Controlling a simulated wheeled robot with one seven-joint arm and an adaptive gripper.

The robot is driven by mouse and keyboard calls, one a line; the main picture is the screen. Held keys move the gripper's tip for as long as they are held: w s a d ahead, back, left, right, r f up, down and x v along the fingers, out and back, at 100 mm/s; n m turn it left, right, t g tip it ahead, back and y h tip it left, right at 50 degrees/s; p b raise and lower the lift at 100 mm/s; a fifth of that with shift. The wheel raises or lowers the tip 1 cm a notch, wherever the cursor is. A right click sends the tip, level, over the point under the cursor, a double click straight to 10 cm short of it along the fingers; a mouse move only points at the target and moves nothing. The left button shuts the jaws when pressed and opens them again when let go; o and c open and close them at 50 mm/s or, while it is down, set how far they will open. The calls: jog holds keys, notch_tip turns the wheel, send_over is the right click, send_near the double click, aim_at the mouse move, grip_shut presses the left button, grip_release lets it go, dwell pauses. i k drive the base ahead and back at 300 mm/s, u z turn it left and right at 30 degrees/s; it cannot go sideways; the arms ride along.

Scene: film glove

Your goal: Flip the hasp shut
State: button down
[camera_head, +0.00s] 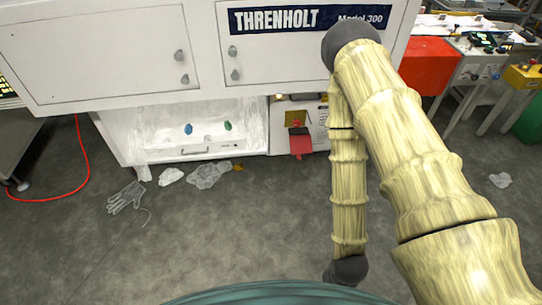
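The machine (160,60) is a white cabinet labelled THRENHOLT Model 300. Low on its front, right of the open white bay, is a small panel with a brown plate and a red part (301,146) hanging below it. This may be the hasp, but it is too small to tell whether it is open or shut. My arm, in pale yellow ribbed sleeves, rises from the lower right to a dark joint in front of the label, then drops to a dark rounded end near the floor. No gripper fingers show.
A clear glove (126,198) and crumpled film (208,175) lie on the grey floor before the machine. A red hose (82,160) runs at the left. A red box (427,62) and benches stand at the right. The floor in front of the panel is mostly clear.

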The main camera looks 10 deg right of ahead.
aim_at(299, 145)
jog(key=u, duration=0.05)
jog(key=i, duration=0.6)
jog(key=z, duration=0.65)
jog(key=i, duration=0.55)
jog(key=z, duration=0.6)
